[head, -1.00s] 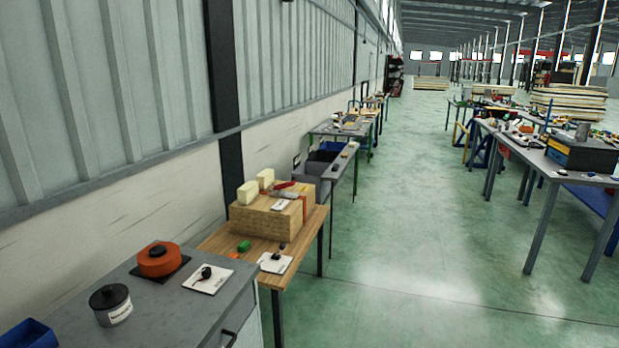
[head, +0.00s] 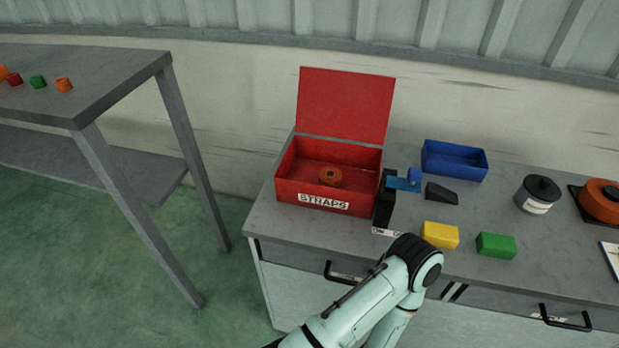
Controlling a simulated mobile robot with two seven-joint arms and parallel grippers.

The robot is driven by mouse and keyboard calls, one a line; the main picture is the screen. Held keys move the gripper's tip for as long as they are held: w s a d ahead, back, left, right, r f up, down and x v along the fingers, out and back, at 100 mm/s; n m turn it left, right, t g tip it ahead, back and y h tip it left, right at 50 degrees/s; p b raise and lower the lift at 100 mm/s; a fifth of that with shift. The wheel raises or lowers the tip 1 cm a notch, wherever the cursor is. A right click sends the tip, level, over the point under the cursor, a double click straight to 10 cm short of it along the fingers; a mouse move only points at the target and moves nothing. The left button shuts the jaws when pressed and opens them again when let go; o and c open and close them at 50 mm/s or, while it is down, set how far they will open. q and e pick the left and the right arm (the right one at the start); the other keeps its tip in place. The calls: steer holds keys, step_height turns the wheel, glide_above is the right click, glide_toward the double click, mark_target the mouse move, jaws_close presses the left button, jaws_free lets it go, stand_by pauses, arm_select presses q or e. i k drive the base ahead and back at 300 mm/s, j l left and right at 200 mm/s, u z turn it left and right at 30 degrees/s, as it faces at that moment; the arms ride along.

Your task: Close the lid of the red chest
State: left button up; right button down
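The red chest (head: 288,177) stands on the grey workbench near its left end, with a white label reading STRAPS on its front. Its red lid (head: 345,106) is open and stands up at the back edge, close to the wall. An orange roll (head: 330,176) lies inside on the chest floor. One of my arms comes in from the bottom edge, its bent black joint in front of the bench, to the right of the chest.
A separate grey table (head: 100,80) is at left.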

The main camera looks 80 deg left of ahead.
mark_target(346, 106)
steer(key=u, duration=2.5)
steer(key=j+z, duration=1)
steer(key=k+j+z, duration=0.15)
steer(key=j+z, duration=0.25)
steer(key=j, duration=0.15)
